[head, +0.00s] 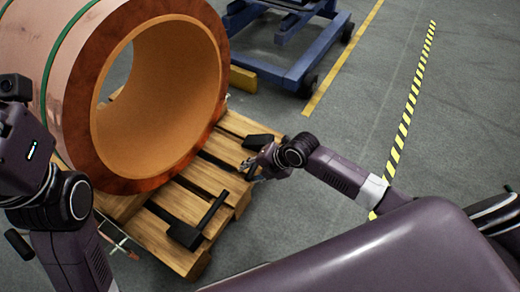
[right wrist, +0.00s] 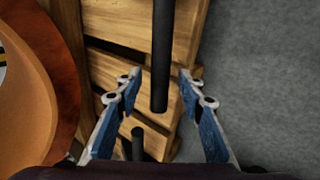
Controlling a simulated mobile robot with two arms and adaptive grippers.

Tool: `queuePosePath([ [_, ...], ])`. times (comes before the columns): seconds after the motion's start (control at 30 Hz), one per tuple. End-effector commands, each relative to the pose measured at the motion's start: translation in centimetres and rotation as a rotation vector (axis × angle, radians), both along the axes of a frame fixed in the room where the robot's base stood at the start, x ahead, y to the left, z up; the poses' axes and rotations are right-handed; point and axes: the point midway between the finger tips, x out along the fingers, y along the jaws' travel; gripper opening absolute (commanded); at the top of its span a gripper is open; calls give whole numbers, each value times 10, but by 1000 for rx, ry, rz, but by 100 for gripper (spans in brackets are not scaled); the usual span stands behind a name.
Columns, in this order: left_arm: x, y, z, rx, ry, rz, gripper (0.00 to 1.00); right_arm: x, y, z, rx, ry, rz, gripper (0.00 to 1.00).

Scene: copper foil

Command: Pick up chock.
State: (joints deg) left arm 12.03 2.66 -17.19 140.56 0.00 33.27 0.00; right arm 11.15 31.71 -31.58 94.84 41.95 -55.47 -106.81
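One black chock (head: 185,234) with a bar handle sits on the wooden pallet (head: 205,175) at its near corner. Another dark piece (head: 262,141), likely a second chock, is by the pallet's right edge, partly hidden by my right gripper (head: 256,168). In the right wrist view my right gripper (right wrist: 158,88) is open, its two blue-padded fingers apart. A black bar (right wrist: 161,55), apparently a chock handle, runs down between the fingers, with gaps on both sides. A second, shorter black bar (right wrist: 138,145) shows lower down. My left arm is at the left; its fingers are not visible.
A large copper foil coil (head: 100,150) with a green strap rests on the pallet. A blue wheeled frame (head: 290,65) stands behind. Grey floor (head: 340,130) is open to the right, with a yellow line and a yellow-black striped line (head: 405,115).

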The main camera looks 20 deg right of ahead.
Motion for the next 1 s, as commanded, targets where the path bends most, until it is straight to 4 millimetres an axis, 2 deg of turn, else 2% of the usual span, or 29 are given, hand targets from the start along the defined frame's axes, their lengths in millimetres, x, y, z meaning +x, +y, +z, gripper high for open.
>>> queuePosePath([
  [0.23,0,0,1,0,-1,0,40,0,0,0,-1,-1,-1,33],
  [0.53,0,0,1,0,-1,0,40,0,0,0,0,1,-1,0],
  [1.0,0,0,1,0,-1,-1,40,1,0,2,0,-3,0,0],
])
